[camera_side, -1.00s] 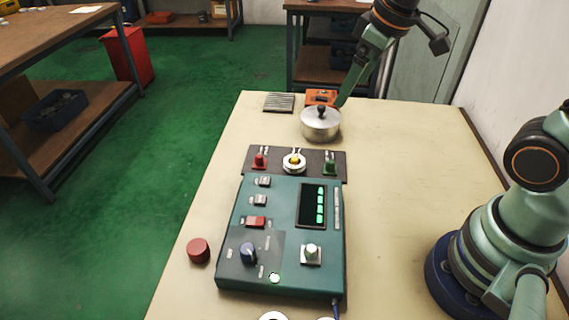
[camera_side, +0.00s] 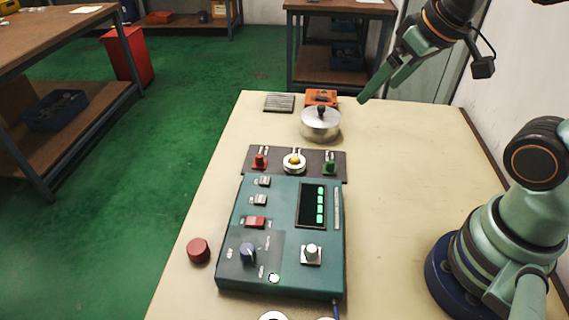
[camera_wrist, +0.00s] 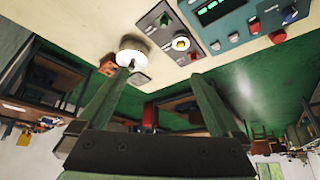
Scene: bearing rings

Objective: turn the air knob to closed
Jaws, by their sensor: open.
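A dark panel (camera_side: 314,172) at the back of the teal control box carries a red knob (camera_side: 260,161), a yellow knob on a white dial (camera_side: 295,160) and a green knob (camera_side: 330,167). A blue knob (camera_side: 248,253) and a white knob (camera_side: 312,251) sit on the box's front part. The labels are too small to read, so I cannot tell which knob is the air knob. My gripper (camera_side: 376,92) is open and empty, above and right of the silver lidded pot, apart from all knobs. The wrist view shows its spread fingers (camera_wrist: 161,76).
The silver pot (camera_side: 320,124) stands behind the control box, with an orange box (camera_side: 321,97) and a ribbed grey plate (camera_side: 279,103) beyond it. A red round piece (camera_side: 199,250) lies left of the box.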

